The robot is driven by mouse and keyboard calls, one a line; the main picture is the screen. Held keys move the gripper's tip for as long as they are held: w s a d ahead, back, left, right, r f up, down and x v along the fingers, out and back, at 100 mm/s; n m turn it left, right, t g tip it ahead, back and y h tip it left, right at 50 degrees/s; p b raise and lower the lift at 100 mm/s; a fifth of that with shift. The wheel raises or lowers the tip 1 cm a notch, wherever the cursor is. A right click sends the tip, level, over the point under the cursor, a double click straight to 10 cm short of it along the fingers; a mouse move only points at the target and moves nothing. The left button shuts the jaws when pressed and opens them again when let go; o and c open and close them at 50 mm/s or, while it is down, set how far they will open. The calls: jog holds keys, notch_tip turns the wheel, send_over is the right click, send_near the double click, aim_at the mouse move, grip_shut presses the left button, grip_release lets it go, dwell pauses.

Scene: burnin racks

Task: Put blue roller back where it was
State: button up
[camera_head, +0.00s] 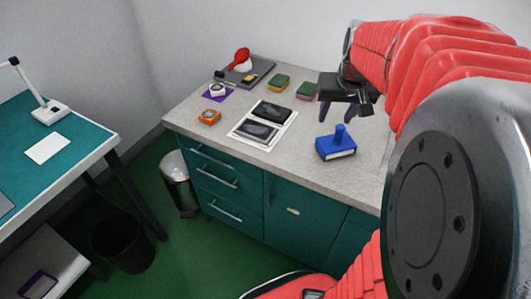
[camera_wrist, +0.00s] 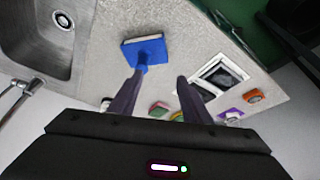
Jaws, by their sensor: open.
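The blue roller (camera_head: 336,147), a blue block with a pale lower face and an upright knobbed handle, stands on the grey countertop (camera_head: 300,163) near its front edge. It also shows in the wrist view (camera_wrist: 146,48), its handle pointing toward the left finger. My gripper (camera_head: 338,113) is open and empty, above and behind the roller in the head view. In the wrist view my gripper (camera_wrist: 160,78) has its fingers spread, with the left fingertip overlapping the handle's end. I cannot tell whether they touch. No marked original spot for the roller is evident.
A white sheet (camera_head: 243,134) with two dark devices lies left of the roller. Behind are an orange item (camera_head: 209,117), a grey tray (camera_head: 247,72) and two sponge-like pads (camera_head: 279,82). A metal sink (camera_wrist: 40,40) borders the counter. Bare countertop surrounds the roller.

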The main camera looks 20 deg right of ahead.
jog(key=s+a+n, duration=0.1)
jog(key=s+a, duration=0.3)
jog(key=a, duration=0.4)
jog(key=s+a+n+t+y, duration=0.1)
jog(key=s+a, duration=0.3)
jog(key=a, duration=0.4)
jog(key=s+a+n+y, duration=0.1)
jog(key=s+a+n, duration=0.2)
jog(key=a, duration=0.6)
jog(key=shift+s+t, duration=0.3)
jog(key=shift+s, duration=0.25)
jog(key=shift+f, duration=0.1)
jog(key=shift+c, duration=0.6)
jog(key=shift+c, duration=1)
